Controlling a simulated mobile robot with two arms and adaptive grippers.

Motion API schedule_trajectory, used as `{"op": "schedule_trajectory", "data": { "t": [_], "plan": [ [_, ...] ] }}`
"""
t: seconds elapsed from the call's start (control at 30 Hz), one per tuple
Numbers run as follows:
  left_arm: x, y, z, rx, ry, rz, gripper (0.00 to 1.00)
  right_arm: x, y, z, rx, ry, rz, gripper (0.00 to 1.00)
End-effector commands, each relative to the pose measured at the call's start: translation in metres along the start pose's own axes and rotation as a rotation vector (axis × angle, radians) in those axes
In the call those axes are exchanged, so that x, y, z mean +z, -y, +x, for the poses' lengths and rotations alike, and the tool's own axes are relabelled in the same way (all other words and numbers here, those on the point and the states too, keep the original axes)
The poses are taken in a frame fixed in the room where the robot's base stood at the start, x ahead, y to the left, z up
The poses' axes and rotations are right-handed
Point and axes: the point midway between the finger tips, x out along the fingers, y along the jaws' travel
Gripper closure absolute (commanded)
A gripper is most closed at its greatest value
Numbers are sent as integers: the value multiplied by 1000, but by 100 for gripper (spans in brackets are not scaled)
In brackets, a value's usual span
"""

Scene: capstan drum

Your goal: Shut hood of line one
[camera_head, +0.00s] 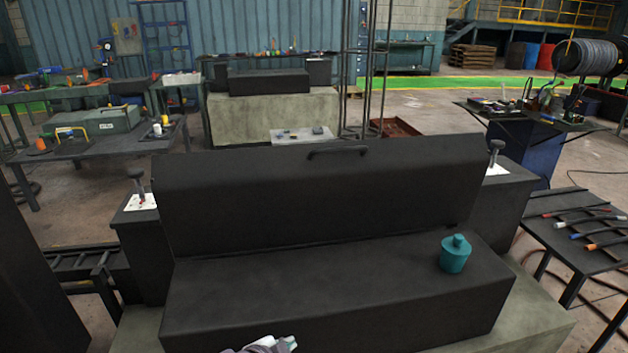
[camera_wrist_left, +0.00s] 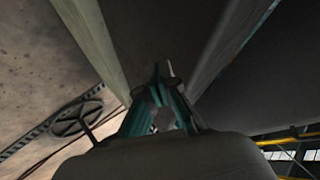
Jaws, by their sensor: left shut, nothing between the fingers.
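The dark hood (camera_head: 320,200) is a broad panel standing tilted up behind a flat dark box top (camera_head: 320,290). A bar handle (camera_head: 338,152) sits at the middle of the hood's upper edge. My left gripper (camera_head: 288,343) shows only in part at the bottom edge of the head view, in front of the box and well below the handle. In the left wrist view, the left gripper's fingers (camera_wrist_left: 162,85) are together with nothing between them, among large dark and grey surfaces. My right gripper is in neither view.
A teal knobbed canister (camera_head: 455,256) stands on the right of the box top. Levers on white plates stand left (camera_head: 139,190) and right (camera_head: 495,160) of the hood. A cable table (camera_head: 580,235) is at the right. A handwheel (camera_wrist_left: 76,118) shows in the wrist view.

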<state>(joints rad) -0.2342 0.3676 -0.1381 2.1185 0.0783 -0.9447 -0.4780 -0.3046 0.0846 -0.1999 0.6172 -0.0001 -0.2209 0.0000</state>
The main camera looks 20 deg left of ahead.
Motion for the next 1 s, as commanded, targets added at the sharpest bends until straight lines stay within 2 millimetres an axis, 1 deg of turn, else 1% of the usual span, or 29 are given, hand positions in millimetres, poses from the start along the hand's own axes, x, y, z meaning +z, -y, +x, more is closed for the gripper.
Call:
{"op": "schedule_trajectory", "data": {
  "t": [0.03,0.07,0.1,0.17,0.2,0.27,0.3,0.37,0.4,0.47,0.5,0.6,0.67,0.73,0.87,1.0],
  "plan": [
    [-18,19,-11,-34,-41,50,100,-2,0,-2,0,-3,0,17],
    [-27,30,-14,-58,-66,89,100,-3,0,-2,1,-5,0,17],
    [-38,46,-13,-95,-101,149,100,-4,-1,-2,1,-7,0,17],
    [-53,71,-10,-156,-153,241,100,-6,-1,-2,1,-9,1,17],
    [-64,88,-10,-199,-188,302,100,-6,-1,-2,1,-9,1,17],
    [-79,112,-10,-265,-234,392,100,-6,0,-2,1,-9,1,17],
    [-89,128,-12,-311,-261,450,100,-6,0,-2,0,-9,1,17],
    [-103,151,-16,-379,-298,535,100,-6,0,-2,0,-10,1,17],
    [-113,166,-20,-425,-321,589,100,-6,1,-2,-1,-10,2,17],
    [-126,187,-27,-492,-349,665,100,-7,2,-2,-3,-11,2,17],
    [-134,201,-32,-537,-364,714,100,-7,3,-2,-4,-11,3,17],
    [-149,225,-42,-622,-391,805,100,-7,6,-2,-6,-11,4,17],
    [-155,234,-45,-651,-398,834,100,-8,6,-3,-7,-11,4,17],
    [-160,239,-43,-665,-402,846,100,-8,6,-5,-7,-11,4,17],
    [-172,247,-30,-666,-403,845,100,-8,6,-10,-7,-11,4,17],
    [-190,258,-9,-664,-404,842,100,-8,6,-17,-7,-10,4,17]
  ]
}}
